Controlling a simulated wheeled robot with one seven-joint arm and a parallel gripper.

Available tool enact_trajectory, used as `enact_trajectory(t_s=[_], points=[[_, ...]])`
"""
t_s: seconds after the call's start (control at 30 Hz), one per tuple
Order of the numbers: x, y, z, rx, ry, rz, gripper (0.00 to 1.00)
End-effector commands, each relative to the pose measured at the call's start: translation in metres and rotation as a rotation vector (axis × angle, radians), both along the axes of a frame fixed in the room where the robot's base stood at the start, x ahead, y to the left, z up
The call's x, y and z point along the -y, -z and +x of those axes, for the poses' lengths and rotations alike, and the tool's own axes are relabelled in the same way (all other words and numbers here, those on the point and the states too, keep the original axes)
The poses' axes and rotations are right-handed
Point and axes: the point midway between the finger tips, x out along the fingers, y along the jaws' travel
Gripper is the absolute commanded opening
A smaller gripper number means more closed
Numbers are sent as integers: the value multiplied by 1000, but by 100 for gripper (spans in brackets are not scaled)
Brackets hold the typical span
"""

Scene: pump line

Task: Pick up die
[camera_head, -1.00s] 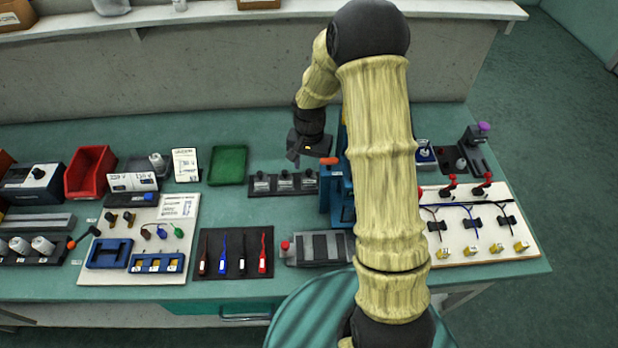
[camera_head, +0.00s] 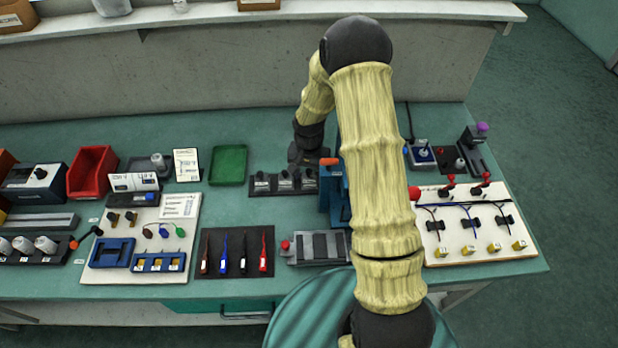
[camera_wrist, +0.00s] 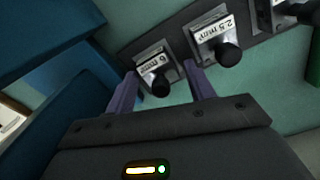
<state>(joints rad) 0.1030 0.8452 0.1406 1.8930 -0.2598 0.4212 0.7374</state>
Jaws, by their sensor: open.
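A dark rack (camera_head: 284,190) holds a row of metal dies with black knobs, left of the blue press (camera_head: 332,200). In the wrist view, one die labelled 6 mm² (camera_wrist: 151,65) has its black knob between the tips of my gripper (camera_wrist: 161,84). The two fingers are apart, one on each side of the knob; I cannot tell whether they touch it. A die labelled 2.5 mm² (camera_wrist: 213,35) sits beside it. Another die at the top is cut off by the frame. In the head view my gripper (camera_head: 305,156) is over the rack's right end, its fingertips unclear.
The blue press stands close beside the gripper, and its blue body (camera_wrist: 60,85) fills the wrist view's left side. A green tray (camera_head: 228,165) lies left of the rack. A grey block with a red knob (camera_head: 318,246) stands in front.

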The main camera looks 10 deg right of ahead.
Motion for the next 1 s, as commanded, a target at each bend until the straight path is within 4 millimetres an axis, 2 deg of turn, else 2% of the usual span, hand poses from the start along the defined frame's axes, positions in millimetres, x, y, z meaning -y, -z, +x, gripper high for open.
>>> enact_trajectory(t_s=[0.37,0.47,0.6,0.63,1.0], points=[[0,0,0,0,0,0,54],[0,0,0,0,0,0,38],[0,0,0,0,0,0,11],[0,0,0,0,0,0,6],[0,-1,0,1,0,0,5]])
